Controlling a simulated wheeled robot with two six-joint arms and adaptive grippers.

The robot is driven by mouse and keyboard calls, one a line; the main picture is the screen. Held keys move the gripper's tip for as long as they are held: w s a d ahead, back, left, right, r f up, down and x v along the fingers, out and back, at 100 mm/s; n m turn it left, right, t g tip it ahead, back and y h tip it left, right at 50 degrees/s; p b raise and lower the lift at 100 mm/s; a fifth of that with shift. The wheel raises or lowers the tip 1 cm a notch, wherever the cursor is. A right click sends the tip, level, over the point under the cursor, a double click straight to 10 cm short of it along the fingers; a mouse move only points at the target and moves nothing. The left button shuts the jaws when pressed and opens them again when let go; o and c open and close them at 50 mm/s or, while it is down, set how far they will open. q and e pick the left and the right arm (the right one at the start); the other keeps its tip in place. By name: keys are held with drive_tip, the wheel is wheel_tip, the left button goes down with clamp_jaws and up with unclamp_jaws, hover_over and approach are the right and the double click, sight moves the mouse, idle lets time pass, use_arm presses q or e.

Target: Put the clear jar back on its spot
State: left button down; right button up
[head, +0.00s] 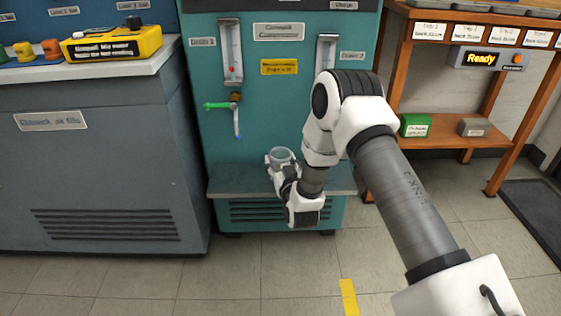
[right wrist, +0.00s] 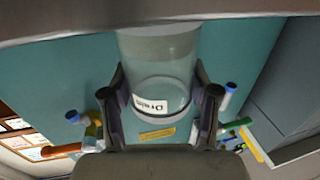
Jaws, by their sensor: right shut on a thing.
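The clear jar (head: 281,156) is in my right gripper (head: 284,172), in front of the teal cabinet, above or at its low ledge (head: 235,180). Whether the jar touches the ledge I cannot tell. In the right wrist view the jar (right wrist: 160,65) is between the two fingers of my right gripper (right wrist: 160,100), which are shut on its sides. It has a white label reading "Drain". Its spot cannot be made out; the gripper and arm hide part of the ledge. My left gripper is not in view.
A green-handled valve (head: 220,106) and spout stick out of the teal cabinet, up and left of the jar. A grey cabinet (head: 95,170) stands close on the left. A wooden bench (head: 470,140) with a green box (head: 414,125) stands right. The ledge's left part is bare.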

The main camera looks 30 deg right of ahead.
drive_tip(key=shift+f, duration=0.3)
drive_tip(key=o, duration=1.4)
drive_tip(key=shift+c, duration=0.2)
drive_tip(key=v, duration=1.2)
